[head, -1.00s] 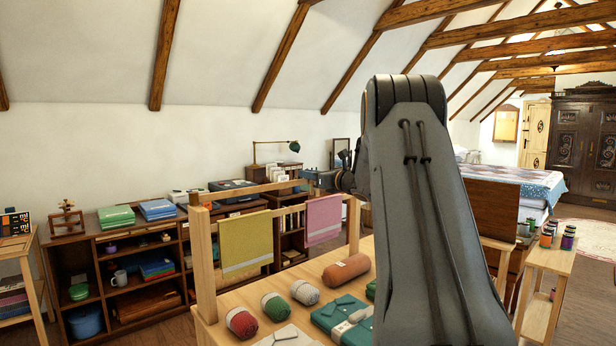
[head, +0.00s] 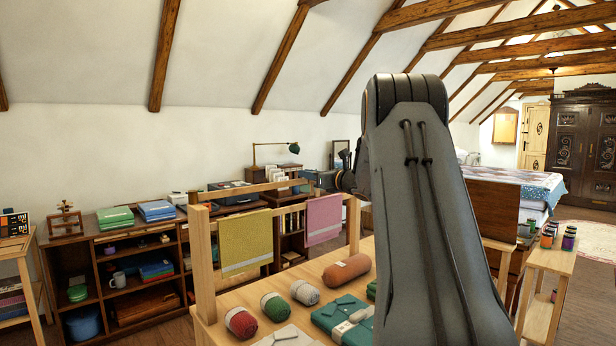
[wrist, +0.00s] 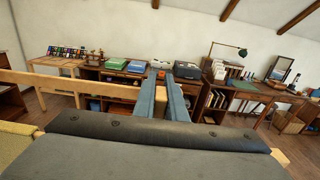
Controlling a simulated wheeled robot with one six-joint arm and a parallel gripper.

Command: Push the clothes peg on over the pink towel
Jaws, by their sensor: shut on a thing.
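The pink towel (head: 324,220) hangs over the wooden rail of a rack in the head view. My gripper (head: 320,180) is just above the rail near the pink towel, partly hidden by my own arm. In the wrist view, the two blue-grey fingers of my gripper (wrist: 163,98) are shut on a small tan wooden piece, the clothes peg (wrist: 159,104). Most of the peg is hidden by the fingers. The pink towel cannot be made out in the wrist view. I cannot tell whether the peg touches the towel.
A yellow towel (head: 246,242) hangs left of the pink one on the same rail (wrist: 75,87). Below, the table holds yarn rolls (head: 305,292) and a folded green garment (head: 338,314). A low shelf (head: 120,262) stands behind. The space above the rail looks clear.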

